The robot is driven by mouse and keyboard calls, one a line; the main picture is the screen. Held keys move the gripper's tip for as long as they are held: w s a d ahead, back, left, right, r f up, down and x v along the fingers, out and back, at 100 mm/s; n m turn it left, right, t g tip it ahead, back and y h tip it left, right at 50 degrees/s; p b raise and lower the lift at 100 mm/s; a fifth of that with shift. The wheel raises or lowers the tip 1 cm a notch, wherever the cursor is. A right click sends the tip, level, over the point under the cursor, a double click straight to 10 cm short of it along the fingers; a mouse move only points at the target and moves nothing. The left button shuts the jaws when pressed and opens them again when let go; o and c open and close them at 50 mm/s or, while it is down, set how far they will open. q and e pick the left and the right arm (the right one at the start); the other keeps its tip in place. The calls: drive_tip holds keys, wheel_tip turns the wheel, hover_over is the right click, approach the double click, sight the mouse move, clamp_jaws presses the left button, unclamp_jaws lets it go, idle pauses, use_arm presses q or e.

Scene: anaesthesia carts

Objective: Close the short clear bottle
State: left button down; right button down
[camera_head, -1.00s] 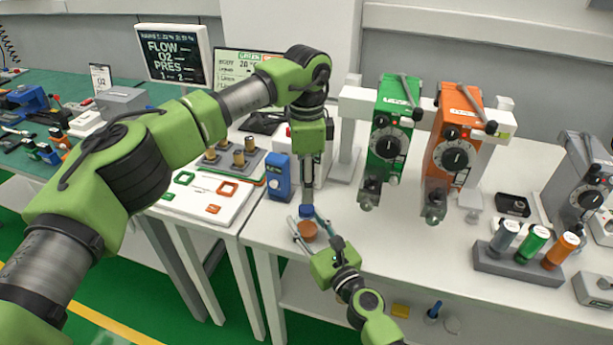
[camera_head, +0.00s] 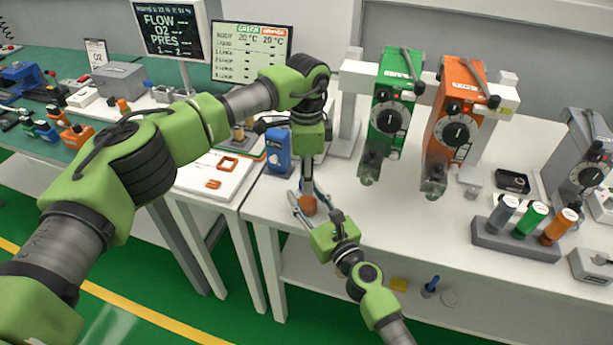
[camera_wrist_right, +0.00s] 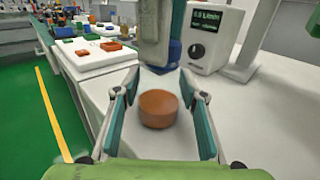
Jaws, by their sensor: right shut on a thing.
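The short clear bottle (camera_wrist_right: 158,109) shows as an orange-brown round content on the white table; its clear walls are hard to make out. It also shows in the head view (camera_head: 308,206). My right gripper (camera_wrist_right: 158,82) has its fingers on either side of it and is shut on it. My left gripper (camera_head: 307,192) points straight down just above the bottle. A blue part (camera_wrist_right: 172,53) shows at its lower end in the right wrist view; I cannot tell whether this is a cap or something behind. The left fingers are too small to read.
A blue device (camera_head: 277,150) stands just behind and left of my left gripper. Green (camera_head: 389,110) and orange (camera_head: 455,115) vaporizers hang to the right. A rack (camera_head: 515,240) with several cylinders is at the right. The table between is clear.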

use_arm(q)
drive_tip(key=m, duration=2.4)
drive_tip(key=shift+m, duration=0.3)
drive_tip(key=m, duration=0.6)
drive_tip(key=shift+m, duration=0.4)
drive_tip(key=m, duration=0.5)
drive_tip(key=shift+f, duration=0.1)
drive_tip(key=m, duration=1)
drive_tip(key=shift+m, duration=0.4)
drive_tip(key=c, duration=1.7)
unclamp_jaws()
